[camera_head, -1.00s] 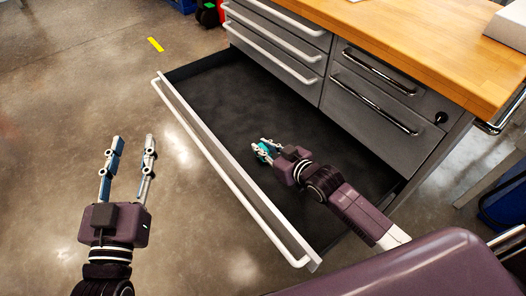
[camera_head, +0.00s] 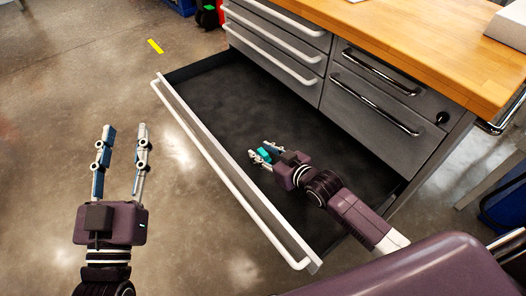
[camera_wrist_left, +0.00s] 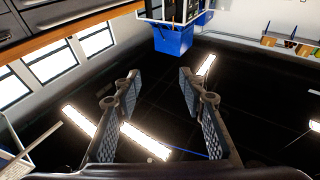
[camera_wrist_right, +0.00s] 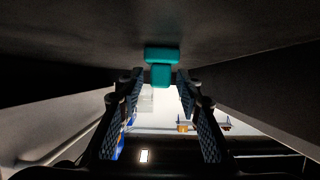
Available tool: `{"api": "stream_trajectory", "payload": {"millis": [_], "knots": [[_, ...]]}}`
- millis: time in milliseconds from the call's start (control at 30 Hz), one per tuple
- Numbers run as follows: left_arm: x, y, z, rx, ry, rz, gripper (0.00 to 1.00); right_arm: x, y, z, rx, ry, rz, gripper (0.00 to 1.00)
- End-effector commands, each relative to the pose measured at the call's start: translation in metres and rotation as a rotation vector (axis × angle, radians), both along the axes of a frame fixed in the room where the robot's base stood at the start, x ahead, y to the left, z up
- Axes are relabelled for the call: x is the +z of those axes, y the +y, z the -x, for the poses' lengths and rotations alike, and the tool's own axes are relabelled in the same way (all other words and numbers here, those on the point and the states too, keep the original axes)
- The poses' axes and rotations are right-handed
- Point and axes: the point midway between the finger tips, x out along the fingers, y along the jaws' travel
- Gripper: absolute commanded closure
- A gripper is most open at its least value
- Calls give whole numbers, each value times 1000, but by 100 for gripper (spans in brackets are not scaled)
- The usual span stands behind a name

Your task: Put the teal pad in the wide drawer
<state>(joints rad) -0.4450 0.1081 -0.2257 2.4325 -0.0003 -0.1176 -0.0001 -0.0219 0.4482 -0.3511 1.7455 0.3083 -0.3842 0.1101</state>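The teal pad (camera_head: 263,154) is inside the open wide drawer (camera_head: 207,145), low over or on its dark floor. In the right wrist view the teal pad (camera_wrist_right: 161,56) shows a wide block with a narrower part and seems to touch the dark drawer floor. My right gripper (camera_head: 261,150) is open around the pad, and the right wrist view shows gaps between the pad and both fingers (camera_wrist_right: 161,85). My left gripper (camera_head: 126,133) is open and empty, outside the drawer at the left; it also shows in the left wrist view (camera_wrist_left: 159,82).
The drawer's front with its white handle (camera_head: 225,180) lies between my two grippers. Closed drawers (camera_head: 372,110) and a wooden worktop (camera_head: 420,40) stand above the drawer's back and right side.

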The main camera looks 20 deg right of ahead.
Motion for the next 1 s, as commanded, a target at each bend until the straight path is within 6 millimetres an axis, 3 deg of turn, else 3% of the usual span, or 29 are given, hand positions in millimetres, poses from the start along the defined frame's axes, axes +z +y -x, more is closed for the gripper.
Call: {"api": "stream_trajectory", "payload": {"millis": [167, 267, 633, 1000], "knots": [[-2, 0, -1, 0, 16, -4, 62, 3, -1, 2, 0, 0, 0, 67], [-16, 1, -4, 4, 80, -20, 62, 5, -3, 8, 0, 2, 1, 67], [-89, 11, -2, 24, 406, -106, 62, 21, -16, 43, 0, 2, 0, 67], [-161, 29, 29, 45, 744, -187, 62, 38, -29, 81, 0, 2, 2, 67]]}}
